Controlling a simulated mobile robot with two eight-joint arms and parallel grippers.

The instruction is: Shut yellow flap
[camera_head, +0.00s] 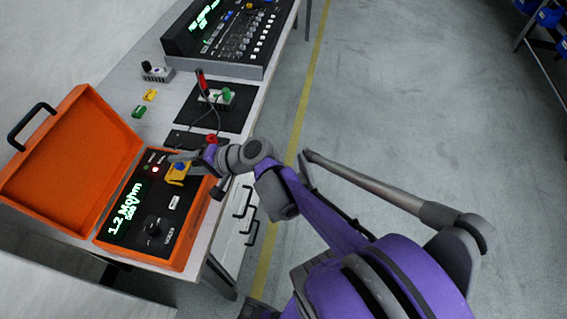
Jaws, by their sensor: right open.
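A small yellow flap (175,178) sits on the dark panel of an orange case (190,243), near the panel's upper right. A blue spot shows at the flap's upper part. Whether the flap is raised or flat is hard to tell at this size. My right gripper (183,158) is at the flap's upper edge, with the arm coming in from the right. The gripper is open; whether it touches the flap cannot be told. The case lid (70,165) stands open to the left. My left gripper is not in view.
The panel has a lit green display (125,207) and a black knob (152,226). Behind the case are a black mat with a green part (226,96), small yellow and green blocks (138,111), and a mixer-like console (235,35).

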